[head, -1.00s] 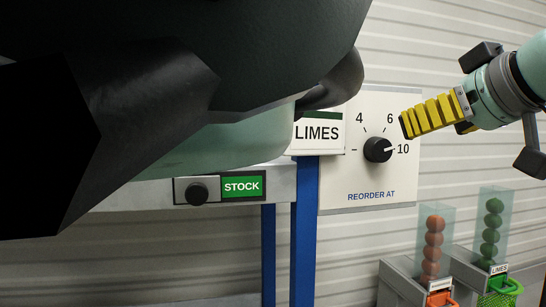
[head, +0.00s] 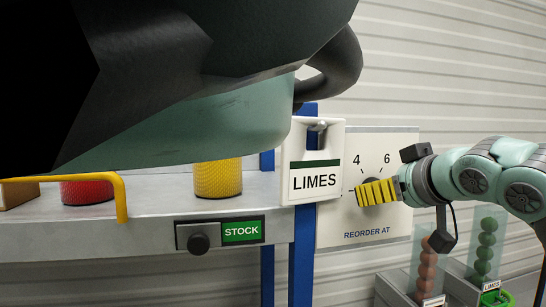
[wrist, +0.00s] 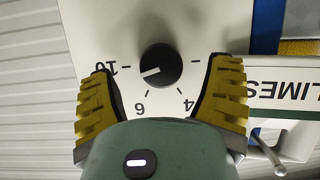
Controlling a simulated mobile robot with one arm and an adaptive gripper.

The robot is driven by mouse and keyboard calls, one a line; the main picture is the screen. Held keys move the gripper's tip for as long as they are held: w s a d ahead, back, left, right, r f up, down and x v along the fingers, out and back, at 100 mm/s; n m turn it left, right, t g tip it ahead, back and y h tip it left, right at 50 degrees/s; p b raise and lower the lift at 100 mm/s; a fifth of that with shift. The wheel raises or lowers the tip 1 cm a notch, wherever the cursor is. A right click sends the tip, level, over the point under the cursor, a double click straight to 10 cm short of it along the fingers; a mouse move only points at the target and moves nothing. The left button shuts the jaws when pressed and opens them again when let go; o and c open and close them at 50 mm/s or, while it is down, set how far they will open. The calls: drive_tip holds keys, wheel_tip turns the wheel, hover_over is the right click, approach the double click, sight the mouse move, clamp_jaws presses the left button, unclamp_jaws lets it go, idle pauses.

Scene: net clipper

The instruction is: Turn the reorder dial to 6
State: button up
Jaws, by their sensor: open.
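The reorder dial is a round black knob (wrist: 159,66) on a white panel (head: 345,222) marked REORDER AT. In the wrist view my gripper (wrist: 163,66) is open, one yellow finger on each side of the knob, with gaps. Whether the fingertips reach the knob's depth is unclear.
A LIMES sign (head: 314,182) hangs just left of the panel. A STOCK label (head: 241,231) with a black knob (head: 198,243) is on the shelf front. Clear dispensers (head: 486,250) stand low at right. A large dark part of my body blocks the upper left.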

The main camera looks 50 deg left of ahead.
drive_tip(key=shift+p+x, duration=0.95)
drive_tip(key=shift+x, duration=0.25)
drive_tip(key=c, duration=1.2)
